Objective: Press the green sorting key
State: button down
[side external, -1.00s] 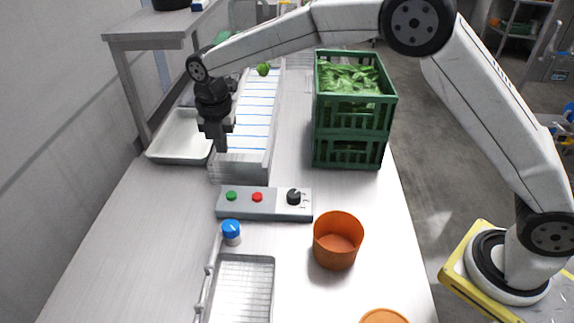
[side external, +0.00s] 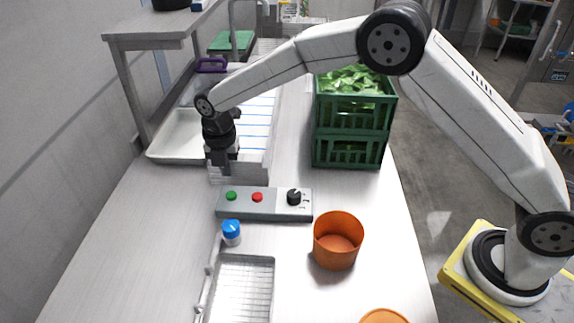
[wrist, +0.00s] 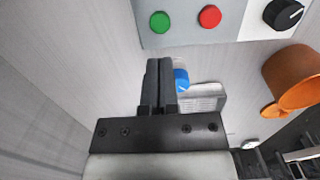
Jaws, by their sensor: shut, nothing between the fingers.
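The green key (side external: 231,196) is a round button at the left end of a grey control box (side external: 275,212). It also shows in the wrist view (wrist: 160,21), beyond my fingertips. A red button (side external: 257,197) and a black knob (side external: 294,196) sit to its right on the same box. My gripper (side external: 222,176) is shut and empty, pointing down just behind and above the box. In the wrist view my shut fingers (wrist: 159,62) are apart from the green key in the picture.
A blue-capped jar (side external: 231,232) and a wire tray (side external: 240,290) lie in front of the box. An orange pot (side external: 338,240) stands at the right front. A green crate of leaves (side external: 352,118) is behind right. A white tray (side external: 176,137) is behind left.

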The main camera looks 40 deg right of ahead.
aim_at(231, 195)
jog(key=shift+w+d+f, duration=0.1)
jog(key=shift+f, duration=3.3)
